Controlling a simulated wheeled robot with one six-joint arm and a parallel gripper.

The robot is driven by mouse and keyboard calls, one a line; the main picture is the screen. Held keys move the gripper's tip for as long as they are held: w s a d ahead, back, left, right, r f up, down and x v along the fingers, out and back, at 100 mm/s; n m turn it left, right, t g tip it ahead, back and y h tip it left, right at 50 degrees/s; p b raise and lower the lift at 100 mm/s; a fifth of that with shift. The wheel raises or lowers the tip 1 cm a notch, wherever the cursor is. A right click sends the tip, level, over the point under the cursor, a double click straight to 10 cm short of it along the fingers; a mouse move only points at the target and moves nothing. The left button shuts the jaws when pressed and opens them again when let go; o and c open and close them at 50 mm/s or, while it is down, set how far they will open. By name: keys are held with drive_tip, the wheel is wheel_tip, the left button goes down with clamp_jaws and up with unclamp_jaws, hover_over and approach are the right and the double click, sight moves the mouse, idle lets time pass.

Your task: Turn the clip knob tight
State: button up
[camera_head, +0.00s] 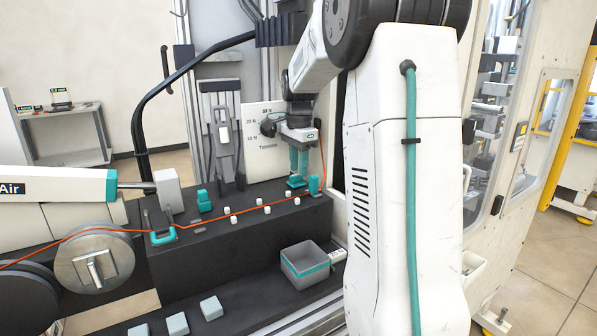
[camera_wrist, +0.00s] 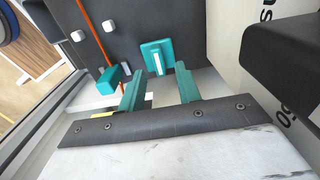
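The clip knob (camera_wrist: 147,52) is a teal square piece with a white bar on top, on the dark bench top in the wrist view. In the head view a teal piece (camera_head: 296,182) shows just under my gripper (camera_head: 299,172). In the wrist view my gripper (camera_wrist: 160,70) is open, its two teal fingers apart with nothing between the tips. The knob lies just beyond the tips, roughly centred between them. I cannot tell whether they touch. A teal block (camera_wrist: 109,81) stands left of the fingers, with the orange wire (camera_wrist: 97,36) running to it.
White pegs (camera_head: 258,202) line the wire's path on the black bench (camera_head: 240,249). A spool (camera_head: 96,262) and a teal guide (camera_head: 163,237) stand at the left. A tension gauge panel (camera_head: 262,140) rises behind. A grey bin (camera_head: 305,270) sits on the lower shelf.

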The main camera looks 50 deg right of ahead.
drive_tip(key=shift+f, duration=1.15)
clamp_jaws()
drive_tip(key=shift+w+r+n, duration=0.1)
drive_tip(key=shift+w+n, duration=0.05)
drive_tip(key=shift+n, duration=2.15)
unclamp_jaws()
drive_tip(key=shift+r, duration=3.9)
